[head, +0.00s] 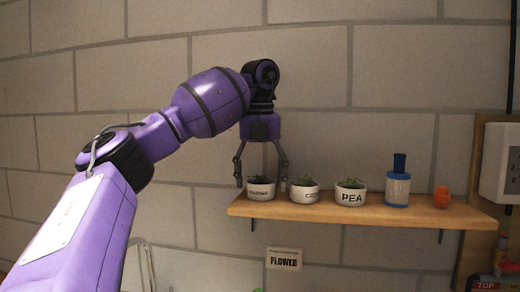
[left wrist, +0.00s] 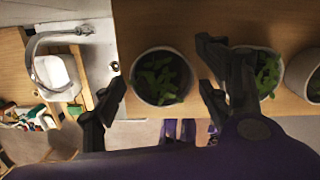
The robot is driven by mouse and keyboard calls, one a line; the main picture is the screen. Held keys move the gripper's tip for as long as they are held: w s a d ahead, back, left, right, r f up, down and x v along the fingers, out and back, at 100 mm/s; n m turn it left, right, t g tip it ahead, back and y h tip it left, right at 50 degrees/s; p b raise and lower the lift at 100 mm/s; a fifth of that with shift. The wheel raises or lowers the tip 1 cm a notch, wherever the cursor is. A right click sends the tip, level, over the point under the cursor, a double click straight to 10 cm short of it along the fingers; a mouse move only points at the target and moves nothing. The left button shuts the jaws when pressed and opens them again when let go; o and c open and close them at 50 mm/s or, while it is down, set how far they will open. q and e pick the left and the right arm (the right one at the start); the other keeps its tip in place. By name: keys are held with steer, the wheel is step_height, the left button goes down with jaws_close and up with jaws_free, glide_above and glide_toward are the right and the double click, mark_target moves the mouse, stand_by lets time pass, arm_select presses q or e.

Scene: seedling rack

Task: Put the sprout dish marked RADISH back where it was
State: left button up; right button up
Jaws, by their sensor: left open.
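Three white sprout dishes stand in a row on a wooden shelf (head: 330,212). The leftmost dish (head: 261,194) has a small label that I cannot read surely. The middle dish (head: 304,196) also has small, unclear print. The right dish (head: 350,197) reads PEA. My left gripper (head: 261,182) points down, open, with one finger on each side of the leftmost dish. In the left wrist view this dish (left wrist: 136,88), with green sprouts, lies between the spread fingers. The right finger lies between it and the middle dish (left wrist: 268,75). My right gripper is not in view.
A blue and white cylinder (head: 398,188) and a small orange object (head: 441,197) stand farther right on the shelf. A FLOWER sign (head: 284,259) is on the wall below. The leftmost dish is near the shelf's left end. A sink tap (left wrist: 35,60) shows beyond.

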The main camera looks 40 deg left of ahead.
mark_target(260, 183)
arm_select(q)
step_height(260, 183, up, 11)
steer(key=s, duration=0.1)
steer(key=shift+d+f, duration=0.15)
steer(key=shift+d, duration=0.25)
steer(key=shift+f, duration=0.1)
stand_by(0.6)
